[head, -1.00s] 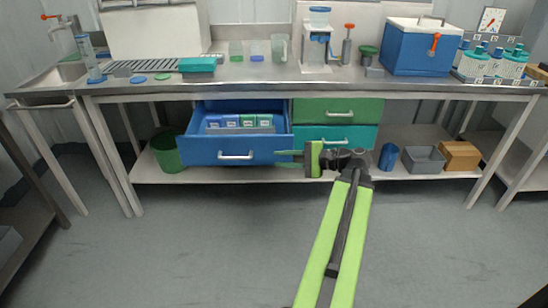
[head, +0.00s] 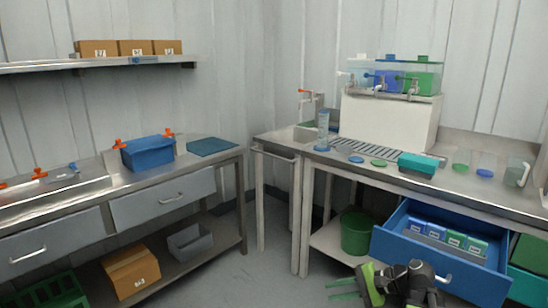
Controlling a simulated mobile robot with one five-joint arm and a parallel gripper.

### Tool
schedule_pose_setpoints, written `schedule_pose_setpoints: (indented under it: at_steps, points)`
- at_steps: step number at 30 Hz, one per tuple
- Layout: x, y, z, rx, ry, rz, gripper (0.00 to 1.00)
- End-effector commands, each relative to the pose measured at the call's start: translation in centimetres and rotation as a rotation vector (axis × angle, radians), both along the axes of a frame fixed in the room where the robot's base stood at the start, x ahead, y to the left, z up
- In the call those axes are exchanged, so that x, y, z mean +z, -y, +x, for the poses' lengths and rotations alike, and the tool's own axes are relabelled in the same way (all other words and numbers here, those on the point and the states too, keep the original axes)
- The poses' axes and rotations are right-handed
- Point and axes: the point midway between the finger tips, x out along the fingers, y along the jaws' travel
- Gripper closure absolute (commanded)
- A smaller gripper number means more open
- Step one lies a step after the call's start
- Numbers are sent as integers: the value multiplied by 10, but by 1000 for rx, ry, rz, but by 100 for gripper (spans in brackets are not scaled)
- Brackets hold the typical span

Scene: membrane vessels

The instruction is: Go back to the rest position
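My gripper (head: 342,289) is low in the head view, right of centre, at the end of my folded green and black arm. Its two thin green fingers point left, with a gap between them and nothing held. It shows in front of the right bench's lower shelf, left of the open blue drawer (head: 424,262). The drawer holds several small blue and green labelled boxes (head: 440,235). Whether the gripper touches the shelf or drawer cannot be told.
A green bin (head: 357,232) stands on the lower shelf behind my gripper. The right bench (head: 300,165) and left bench (head: 222,168) bound a clear patch of grey floor (head: 235,275). A cardboard box (head: 131,272) sits under the left bench.

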Motion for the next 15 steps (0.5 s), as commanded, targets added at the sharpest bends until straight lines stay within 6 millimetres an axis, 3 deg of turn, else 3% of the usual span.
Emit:
schedule_pose_setpoints:
  at_steps: [1,3,7,11,13,15]
  points:
    - [-14,-36,-2,83,-11,-68,78]
    - [-33,-71,-8,186,-19,-171,78]
    - [-65,-115,-22,359,-12,-367,78]
    - [-92,-133,-36,529,14,-590,78]
    - [-104,-128,-40,607,30,-715,78]
    - [-112,-107,-41,665,38,-836,78]
